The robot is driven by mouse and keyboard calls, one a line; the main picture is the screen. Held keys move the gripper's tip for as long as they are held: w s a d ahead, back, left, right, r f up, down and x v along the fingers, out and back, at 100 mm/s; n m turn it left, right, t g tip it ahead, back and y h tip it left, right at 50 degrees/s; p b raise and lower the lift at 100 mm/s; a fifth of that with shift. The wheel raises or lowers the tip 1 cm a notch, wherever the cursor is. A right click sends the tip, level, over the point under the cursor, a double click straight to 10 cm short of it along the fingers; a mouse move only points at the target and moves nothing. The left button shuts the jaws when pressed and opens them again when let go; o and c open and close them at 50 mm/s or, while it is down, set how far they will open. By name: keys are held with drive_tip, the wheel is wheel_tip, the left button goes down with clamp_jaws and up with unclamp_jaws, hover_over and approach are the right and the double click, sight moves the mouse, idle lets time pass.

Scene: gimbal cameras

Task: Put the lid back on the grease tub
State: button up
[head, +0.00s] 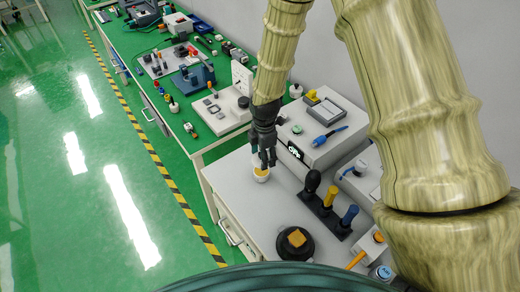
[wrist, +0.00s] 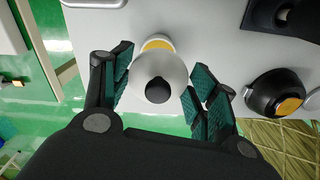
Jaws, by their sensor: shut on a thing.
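My gripper (head: 264,157) points down over the grey bench top near its left edge. In the wrist view its dark green finger pads close on both sides of a round white lid (wrist: 145,68) with a black knob (wrist: 157,91), which faces the camera. The grease tub (head: 261,178) is a small white cup with yellow grease in it, standing right below the fingertips. In the wrist view the tub (wrist: 168,41) shows partly behind the lid, its yellow grease uncovered at the far side. I cannot tell how large the gap between lid and tub is.
A grey box instrument (head: 325,130) stands behind. The bench top left of the dish is clear.

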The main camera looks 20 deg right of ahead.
drive_tip(key=shift+s+f+b, duration=0.3)
drive_tip(key=shift+s+b, duration=0.1)
drive_tip(key=shift+s, duration=0.3)
drive_tip(key=f, duration=0.1)
drive_tip(key=w+f+b, duration=0.1)
drive_tip(key=w+f, duration=0.1)
drive_tip(key=f, duration=0.1)
drive_tip(key=shift+w+f, duration=0.1)
drive_tip(key=shift+w, duration=0.15)
drive_tip(key=shift+s+f+b, duration=0.15)
drive_tip(key=shift+f+b, duration=0.05)
drive_tip(key=shift+b, duration=0.2)
drive_tip(key=shift+s, duration=0.55)
drive_tip(key=shift+w+f, duration=0.4)
drive_tip(key=shift+w, duration=0.05)
drive_tip(key=shift+s+r, duration=0.2)
drive_tip(key=shift+s, duration=0.1)
drive_tip(key=shift+w+f, duration=0.1)
drive_tip(key=shift+w, duration=0.1)
drive_tip(key=shift+s, duration=0.1)
